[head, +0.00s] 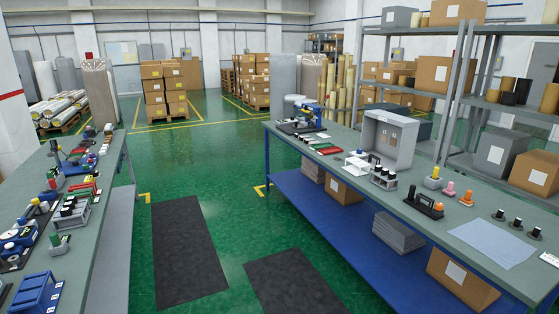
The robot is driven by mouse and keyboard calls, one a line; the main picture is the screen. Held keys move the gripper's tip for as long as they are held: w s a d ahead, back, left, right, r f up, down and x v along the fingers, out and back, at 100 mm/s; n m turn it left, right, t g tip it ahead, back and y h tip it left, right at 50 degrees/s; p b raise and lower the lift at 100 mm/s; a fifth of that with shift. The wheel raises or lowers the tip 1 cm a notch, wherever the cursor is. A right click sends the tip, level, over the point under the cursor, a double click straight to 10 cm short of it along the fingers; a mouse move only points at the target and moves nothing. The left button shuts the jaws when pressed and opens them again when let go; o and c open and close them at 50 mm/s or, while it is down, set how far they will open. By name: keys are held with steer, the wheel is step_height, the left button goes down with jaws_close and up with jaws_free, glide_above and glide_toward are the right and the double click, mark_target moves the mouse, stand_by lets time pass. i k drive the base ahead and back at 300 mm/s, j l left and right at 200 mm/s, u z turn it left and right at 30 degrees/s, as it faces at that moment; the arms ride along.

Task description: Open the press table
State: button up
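Two long workbenches stand ahead of me. The right bench (335,163) has a grey-green top and a blue lower shelf. On its far end is a small blue and dark device (308,117), which may be a press; it is too small to tell whether any part of it is open. The left bench (112,175) holds another blue device (58,148) and several small tools. I cannot tell which of these is the press table. My gripper is not in view.
Green floor between the benches is clear apart from two dark mats (190,250) (293,284). A grey open box (390,138) and a light sheet (492,243) are on the right bench. Shelves with cartons (437,73) stand behind it. Stacked boxes (163,90) are at the back.

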mark_target(303, 125)
steer(key=i+l+u, duration=0.1)
steer(key=i+u, duration=0.2)
steer(key=i, duration=1.75)
steer(key=i+z, duration=0.15)
steer(key=i, duration=0.4)
steer(key=i+z, duration=0.15)
steer(key=i, duration=0.4)
steer(key=i+j+z, duration=0.15)
steer(key=i, duration=0.4)
steer(key=i+j+z, duration=0.15)
steer(key=i, duration=0.4)
steer(key=i+j+z, duration=0.15)
steer(key=i+z, duration=0.3)
steer(key=i, duration=0.25)
steer(key=i+j, duration=0.3)
steer(key=i+j+z, duration=0.1)
steer(key=i+j, duration=0.2)
steer(key=i+j+z, duration=0.1)
steer(key=i+j, duration=0.15)
steer(key=j, duration=0.2)
steer(key=i+j, duration=0.25)
steer(key=j, duration=0.15)
steer(key=i+j+z, duration=0.1)
steer(key=i+j, duration=0.45)
steer(key=j, duration=0.25)
steer(key=i+j+z, duration=0.15)
steer(key=j, duration=0.3)
steer(key=i+j, duration=0.3)
steer(key=j+z, duration=0.05)
steer(key=j, duration=0.05)
